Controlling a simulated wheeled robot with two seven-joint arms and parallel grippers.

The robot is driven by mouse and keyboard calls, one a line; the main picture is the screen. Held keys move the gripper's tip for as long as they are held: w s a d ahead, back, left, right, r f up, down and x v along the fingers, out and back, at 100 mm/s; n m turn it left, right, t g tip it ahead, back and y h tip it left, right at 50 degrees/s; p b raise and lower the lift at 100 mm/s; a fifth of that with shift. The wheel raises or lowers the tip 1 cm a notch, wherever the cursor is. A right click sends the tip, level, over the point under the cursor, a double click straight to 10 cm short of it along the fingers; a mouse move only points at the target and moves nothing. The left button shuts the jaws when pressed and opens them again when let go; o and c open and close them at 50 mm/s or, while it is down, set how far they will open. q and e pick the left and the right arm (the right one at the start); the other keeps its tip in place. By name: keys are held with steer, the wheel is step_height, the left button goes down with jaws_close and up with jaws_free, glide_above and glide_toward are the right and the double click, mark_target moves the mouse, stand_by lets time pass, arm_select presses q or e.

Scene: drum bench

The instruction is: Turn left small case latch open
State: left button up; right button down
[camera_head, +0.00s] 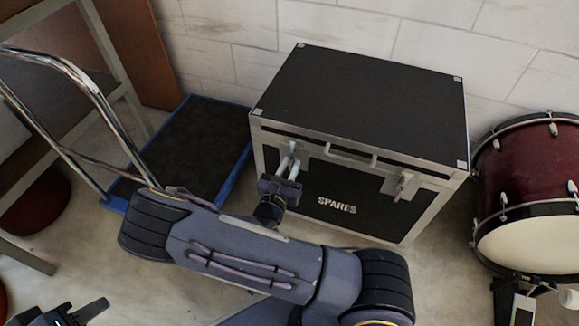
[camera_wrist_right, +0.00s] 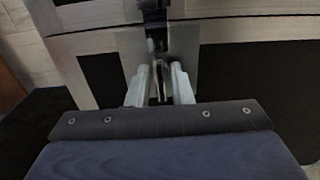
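The small case is a black case (camera_head: 365,100) with silver edges, marked SPARES, standing closed on the floor. Its left latch (camera_wrist_right: 155,45) is a dark piece on a metal plate, mostly hidden in the head view by my right gripper (camera_head: 288,168). That gripper's two pale fingers (camera_wrist_right: 160,82) stand either side of the latch's thin lower part, with a small gap showing; firm contact cannot be made out. The right latch (camera_head: 403,186) hangs on the case front. My left gripper (camera_head: 72,315) is open and empty at the bottom left, partly cut off.
A trolley with a dark, blue-edged deck (camera_head: 190,150) and a chrome handle (camera_head: 95,95) stands left of the case. A red drum (camera_head: 530,165) stands close on the right. A white block wall (camera_head: 345,28) is behind.

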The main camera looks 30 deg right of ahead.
stand_by(0.3)
steer(key=m+p, duration=0.1)
steer(key=m, duration=0.3)
steer(key=shift+d, duration=0.1)
steer(key=m, duration=0.4)
steer(key=shift+s+f, duration=0.1)
steer(key=shift+s, duration=0.05)
steer(key=m+b, duration=0.1)
steer(key=m, duration=0.4)
steer(key=shift+d+f, duration=0.1)
steer(key=shift+f, duration=0.05)
steer(key=m+b, duration=0.2)
steer(key=m, duration=0.2)
steer(key=shift+m, duration=0.4)
steer(key=c, duration=1.5)
jaws_free()
